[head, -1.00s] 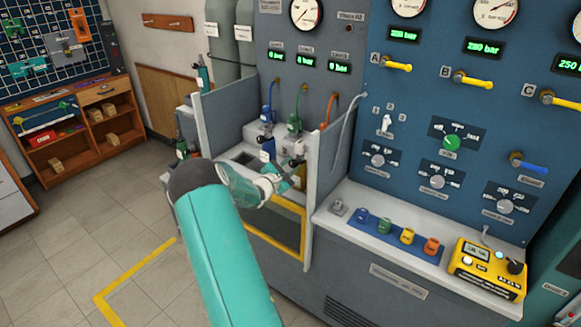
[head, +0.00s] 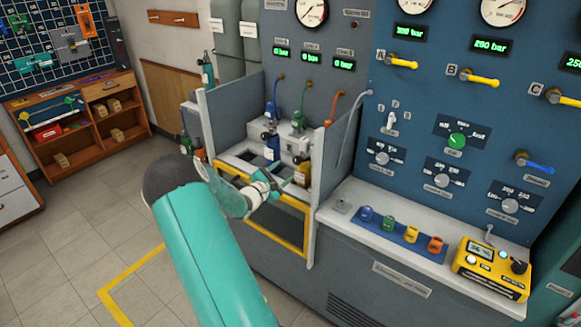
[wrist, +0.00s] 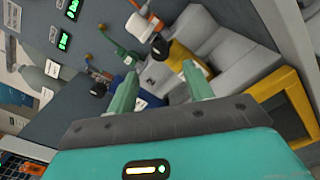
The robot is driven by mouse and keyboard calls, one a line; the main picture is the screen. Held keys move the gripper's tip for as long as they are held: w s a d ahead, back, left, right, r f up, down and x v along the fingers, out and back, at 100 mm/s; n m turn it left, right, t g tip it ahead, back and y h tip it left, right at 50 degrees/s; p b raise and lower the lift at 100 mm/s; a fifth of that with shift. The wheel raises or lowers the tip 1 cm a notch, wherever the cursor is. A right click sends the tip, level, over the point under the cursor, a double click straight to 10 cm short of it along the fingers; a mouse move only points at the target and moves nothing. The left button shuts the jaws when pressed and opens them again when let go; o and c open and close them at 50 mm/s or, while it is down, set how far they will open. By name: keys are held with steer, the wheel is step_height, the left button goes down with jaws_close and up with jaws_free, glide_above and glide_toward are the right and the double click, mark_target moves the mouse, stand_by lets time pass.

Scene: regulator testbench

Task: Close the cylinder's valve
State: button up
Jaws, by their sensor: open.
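Small cylinders stand in the bench's filling bay. A blue cylinder (head: 271,147) stands at the back left, and a yellow cylinder (head: 302,173) stands nearer, on the right. In the wrist view the yellow cylinder (wrist: 186,60) lies just beyond my fingers, with a black valve knob (wrist: 160,48) on its end. The blue cylinder (wrist: 131,84) is partly hidden behind my left finger, and another black knob (wrist: 98,88) shows beside it. My gripper (wrist: 161,78) is open and empty, pointing at the yellow cylinder, apart from the knob. In the head view my gripper (head: 284,187) is at the bay's front, left of the yellow cylinder.
Grey side panels (head: 333,170) flank the bay, and a yellow-framed front (head: 275,232) is below it. Blue, green and orange (head: 333,107) hoses hang above. A counter at the right holds coloured caps (head: 389,223) and a yellow meter (head: 490,268). Floor to the left is clear.

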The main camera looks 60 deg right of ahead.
steer(key=w+a, duration=0.1)
steer(key=a, duration=0.5)
stand_by(0.4)
steer(key=s+a+r+m+t+y, duration=0.2)
steer(key=a+r+y, duration=0.4)
steer(key=a, duration=1.2)
steer(key=s+a+r+m+t+y, duration=0.3)
steer(key=a+r+y, duration=0.3)
steer(key=a, duration=1.1)
steer(key=s+a+r+m+t+y, duration=0.3)
steer(key=a+r+y, duration=0.2)
steer(key=a, duration=1.3)
step_height(320, 180, up, 2)
steer(key=shift+s+a+m+y, duration=0.3)
steer(key=shift+s+y, duration=0.1)
steer(key=shift+c, duration=0.4)
